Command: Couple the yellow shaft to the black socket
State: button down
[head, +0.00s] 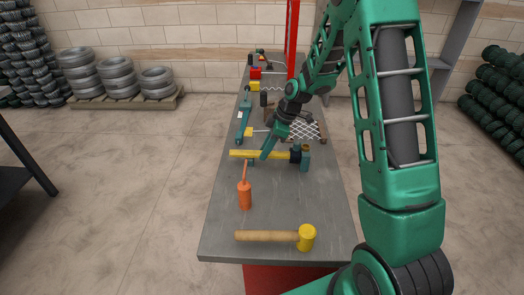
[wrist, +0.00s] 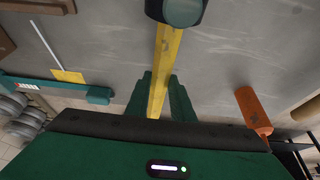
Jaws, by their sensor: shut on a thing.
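The yellow shaft (head: 243,154) lies level across the bench, its right end toward the black socket (head: 295,155). The socket sits on a teal mount (head: 305,161). My gripper (head: 266,153) is shut on the shaft around its middle. In the wrist view the shaft (wrist: 160,70) runs between both green fingers (wrist: 160,98) up to the dark round socket (wrist: 180,10), in line with it. The shaft's end meets the socket's outline there; I cannot tell whether it is inside or only in front.
A yellow-headed mallet (head: 306,237) lies at the bench's (head: 225,240) near end. A teal tool (head: 242,122) lies along the left edge. Wire mesh (head: 305,130) lies behind the socket.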

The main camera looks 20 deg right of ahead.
jog(key=shift+s+d, duration=0.25)
jog(key=shift+d, duration=0.35)
jog(key=c, duration=1.5)
grip_release()
jog(key=shift+o, duration=0.2)
jog(key=v, duration=0.9)
jog(key=shift+w+d+r, duration=0.1)
jog(key=shift+d+r, duration=0.05)
jog(key=shift+r, duration=0.15)
jog(key=shift+d+r, duration=0.2)
jog(key=shift+r, duration=0.35)
